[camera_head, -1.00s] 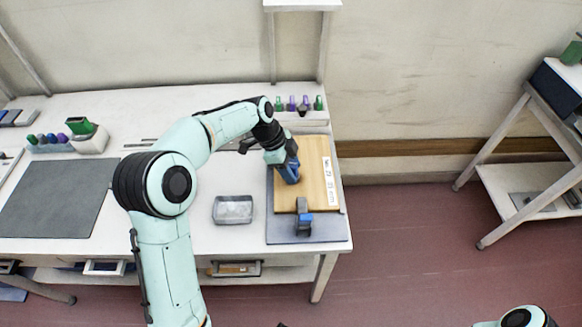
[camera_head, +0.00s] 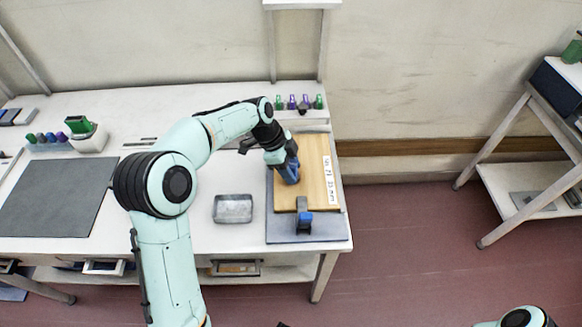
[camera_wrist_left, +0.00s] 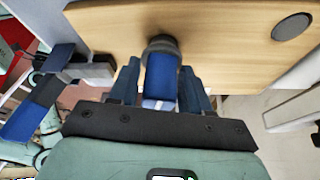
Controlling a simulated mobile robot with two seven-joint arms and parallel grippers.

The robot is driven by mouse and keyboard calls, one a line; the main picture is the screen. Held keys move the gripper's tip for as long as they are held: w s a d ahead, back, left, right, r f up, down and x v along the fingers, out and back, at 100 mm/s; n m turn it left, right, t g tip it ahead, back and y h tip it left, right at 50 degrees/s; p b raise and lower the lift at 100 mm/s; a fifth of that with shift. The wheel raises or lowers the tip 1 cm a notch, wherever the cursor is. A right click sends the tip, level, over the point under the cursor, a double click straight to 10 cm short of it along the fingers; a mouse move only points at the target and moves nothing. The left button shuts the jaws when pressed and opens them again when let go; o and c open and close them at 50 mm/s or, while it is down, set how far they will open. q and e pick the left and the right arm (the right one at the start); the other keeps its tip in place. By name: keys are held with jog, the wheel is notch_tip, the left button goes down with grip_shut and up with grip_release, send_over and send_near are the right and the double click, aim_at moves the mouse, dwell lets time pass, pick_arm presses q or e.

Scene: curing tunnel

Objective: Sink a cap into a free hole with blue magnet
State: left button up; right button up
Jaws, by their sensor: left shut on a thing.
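The wooden board (camera_head: 317,168) lies on a grey base at the table's right end, with a white printed strip along its right side. My left gripper (camera_head: 287,174) is over the board's left part, and its arm hides some of the board. In the left wrist view my left gripper (camera_wrist_left: 160,88) is shut on the blue magnet (camera_wrist_left: 160,76). The magnet's dark grey end (camera_wrist_left: 161,44) is at the board face; whether it bears a cap or sits in a hole I cannot tell. A grey round disc (camera_wrist_left: 292,26) shows on the board beside it. My right gripper is not in view.
A clamp with a blue part (camera_head: 305,222) stands at the board's front edge. A metal tray (camera_head: 233,209) sits left of the board. Green and purple handles (camera_head: 292,103) stand in a row behind it. A grey mat (camera_head: 58,196) lies at far left.

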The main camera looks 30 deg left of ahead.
pick_arm(q)
jog(key=shift+f+b, duration=0.35)
jog(key=shift+f, duration=0.15)
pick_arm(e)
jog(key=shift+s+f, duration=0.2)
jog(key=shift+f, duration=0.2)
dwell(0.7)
pick_arm(q)
jog(key=shift+d, duration=0.15)
dwell(0.5)
jog(key=shift+w+r+p, duration=0.1)
jog(key=shift+r+p, duration=1.75)
jog(key=shift+r, duration=1.7)
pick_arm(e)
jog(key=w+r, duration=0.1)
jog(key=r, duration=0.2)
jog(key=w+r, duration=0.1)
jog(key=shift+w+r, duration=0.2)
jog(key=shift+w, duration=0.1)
